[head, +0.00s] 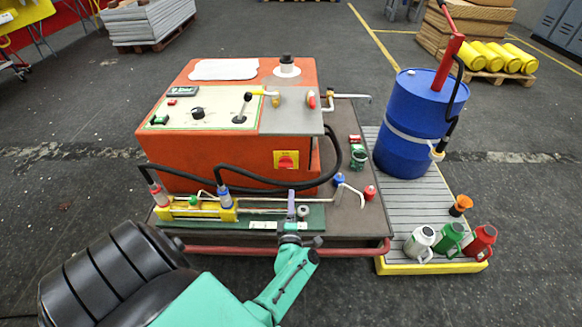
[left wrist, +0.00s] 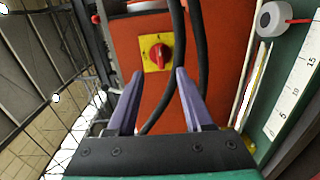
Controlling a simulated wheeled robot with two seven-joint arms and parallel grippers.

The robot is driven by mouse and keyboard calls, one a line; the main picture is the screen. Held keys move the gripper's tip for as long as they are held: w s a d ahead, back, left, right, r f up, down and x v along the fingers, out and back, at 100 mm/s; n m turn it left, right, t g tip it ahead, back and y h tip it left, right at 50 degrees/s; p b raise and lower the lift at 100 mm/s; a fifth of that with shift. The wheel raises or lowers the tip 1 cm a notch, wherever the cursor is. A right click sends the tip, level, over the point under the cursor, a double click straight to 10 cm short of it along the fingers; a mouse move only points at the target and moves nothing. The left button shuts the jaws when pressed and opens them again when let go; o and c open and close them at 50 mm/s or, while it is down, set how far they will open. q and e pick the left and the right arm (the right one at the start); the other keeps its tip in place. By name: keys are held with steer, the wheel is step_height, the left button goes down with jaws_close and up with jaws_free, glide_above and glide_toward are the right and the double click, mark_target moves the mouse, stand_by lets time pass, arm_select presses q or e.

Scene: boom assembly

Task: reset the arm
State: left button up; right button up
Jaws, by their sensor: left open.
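My left gripper (head: 296,209) is in front of the orange machine (head: 175,99), at the front edge of its bench. Its purple fingers are apart with nothing visible between them; they also show open in the left wrist view (left wrist: 160,78). Beyond the fingertips there is a red rotary switch on a yellow plate (left wrist: 157,53), apart from them. The same switch shows on the machine's front in the head view (head: 287,161). A black hose crosses behind the fingers. My right gripper is not in view.
A yellow block with a cylinder (head: 196,209) and a green strip with a scale (head: 263,224) lie along the bench front. A red rail (head: 330,251) edges the bench. At right, a blue drum (head: 418,115) and several cans stand on a grated platform (head: 400,215).

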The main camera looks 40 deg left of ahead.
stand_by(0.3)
arm_select(q)
steer(key=s+d+f+m+g+h+p, duration=0.25)
steer(key=s+d+f+m+h, duration=0.35)
steer(key=f+m, duration=0.3)
steer(key=s+d+f+m+g+h+p, duration=0.25)
steer(key=s+d+f+m+h, duration=0.2)
steer(key=s+f+m, duration=0.45)
steer(key=s+a+f+m+g, duration=0.1)
steer(key=s+f+m+g, duration=0.2)
steer(key=s, duration=0.7)
steer(key=s+a+f+m+g, duration=0.2)
steer(key=s+m+g, duration=0.3)
steer(key=s, duration=0.6)
steer(key=shift+a+f+m+p, duration=0.2)
steer(key=shift+f+m+p, duration=0.25)
steer(key=shift+m, duration=0.45)
